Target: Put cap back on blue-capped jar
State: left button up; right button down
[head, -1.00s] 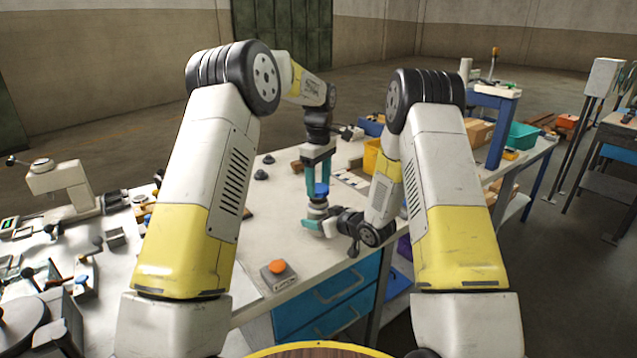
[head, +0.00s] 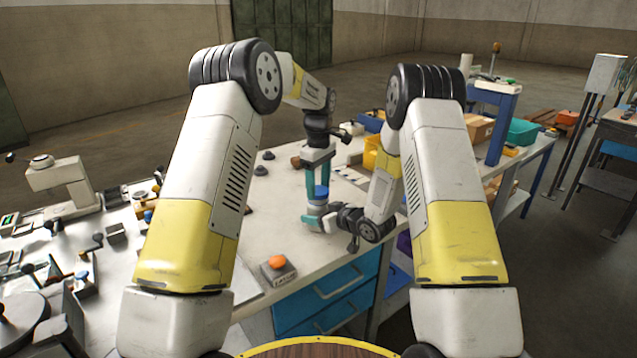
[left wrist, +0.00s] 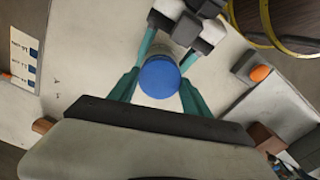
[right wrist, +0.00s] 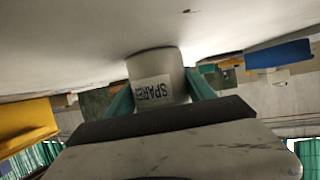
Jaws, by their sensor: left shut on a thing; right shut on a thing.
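The blue cap (head: 321,192) is between the teal fingers of my left gripper (head: 317,190), which is shut on it and points down. The cap's round top also shows in the left wrist view (left wrist: 159,78). The pale jar (head: 318,208) is directly below the cap. I cannot tell whether cap and jar touch. My right gripper (head: 316,222) reaches in low from the right and is shut on the jar. In the right wrist view the jar (right wrist: 155,70) is between the teal fingers and carries a "SPARE" label. The cap hides the jar's mouth.
The white bench top (head: 285,215) is clear around the jar. An orange button box (head: 279,266) sits near its front edge. A yellow bin (head: 372,155) stands behind my right arm. Small dark knobs (head: 262,169) lie to the left of the jar.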

pick_arm(q)
jog(key=shift+f, duration=0.55)
dwell(0.5)
